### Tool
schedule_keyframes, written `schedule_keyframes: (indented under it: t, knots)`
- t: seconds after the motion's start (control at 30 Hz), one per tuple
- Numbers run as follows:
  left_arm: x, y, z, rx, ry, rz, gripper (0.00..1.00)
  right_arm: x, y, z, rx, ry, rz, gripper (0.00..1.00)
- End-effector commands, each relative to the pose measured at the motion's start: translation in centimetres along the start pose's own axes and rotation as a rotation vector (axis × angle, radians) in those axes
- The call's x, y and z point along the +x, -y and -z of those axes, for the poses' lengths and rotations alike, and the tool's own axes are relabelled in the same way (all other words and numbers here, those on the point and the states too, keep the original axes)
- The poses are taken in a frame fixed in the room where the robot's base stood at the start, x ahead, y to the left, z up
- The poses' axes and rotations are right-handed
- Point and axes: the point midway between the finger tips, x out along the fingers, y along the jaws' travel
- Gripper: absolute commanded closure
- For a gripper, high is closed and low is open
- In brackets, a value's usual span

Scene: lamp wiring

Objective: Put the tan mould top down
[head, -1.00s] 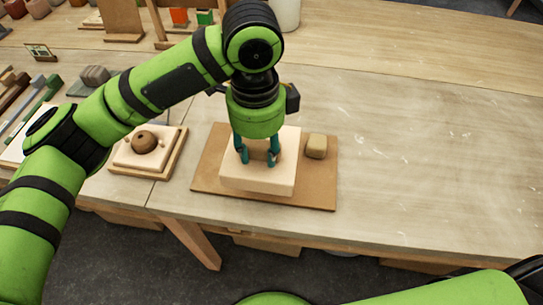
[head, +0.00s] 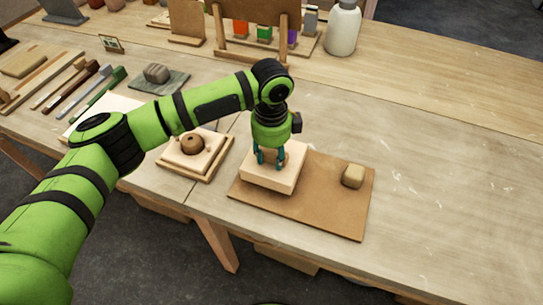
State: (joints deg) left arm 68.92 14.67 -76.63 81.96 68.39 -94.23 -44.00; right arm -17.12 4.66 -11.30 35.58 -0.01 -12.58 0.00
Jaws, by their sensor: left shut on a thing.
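The tan mould top (head: 272,178) is a thick, pale, square block over the left part of the brown board (head: 335,205). My left gripper (head: 268,163) comes down on it from above, and its teal fingers are shut on it. The fingertips are partly hidden against the block. I cannot tell whether its underside touches the board or is slightly above it. A pale square mould half (head: 178,155) with small pegs and a round brown ball (head: 192,144) sits on a wooden tray to the left. My right gripper is out of view.
A tan lump (head: 353,175) lies on the right of the brown board. Tools and a grey lump (head: 156,73) lie at the left. A rack with coloured pieces and a white bottle (head: 343,27) stand at the back. The table's right side is clear.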

Motion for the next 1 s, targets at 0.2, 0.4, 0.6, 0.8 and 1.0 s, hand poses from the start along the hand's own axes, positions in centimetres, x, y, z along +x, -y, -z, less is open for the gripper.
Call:
schedule_keyframes:
  t: [0.2, 0.4, 0.6, 0.8, 1.0]
  knots:
    - [1.9, 0.1, 0.1, 0.000, -0.001, 0.004, 0.99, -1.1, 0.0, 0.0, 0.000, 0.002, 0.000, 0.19]
    - [2.1, 0.1, 0.1, 0.000, -0.001, 0.005, 0.99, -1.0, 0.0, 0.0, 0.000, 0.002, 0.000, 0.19]
    - [2.5, -0.1, 0.1, 0.000, -0.001, 0.000, 0.52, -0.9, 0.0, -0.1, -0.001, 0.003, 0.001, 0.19]
    - [2.5, 0.0, 0.1, 0.000, 0.000, 0.000, 0.36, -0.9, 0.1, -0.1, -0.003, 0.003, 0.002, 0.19]
    - [2.3, 0.0, 0.0, 0.000, 0.000, 0.001, 0.36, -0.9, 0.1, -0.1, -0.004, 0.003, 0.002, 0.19]
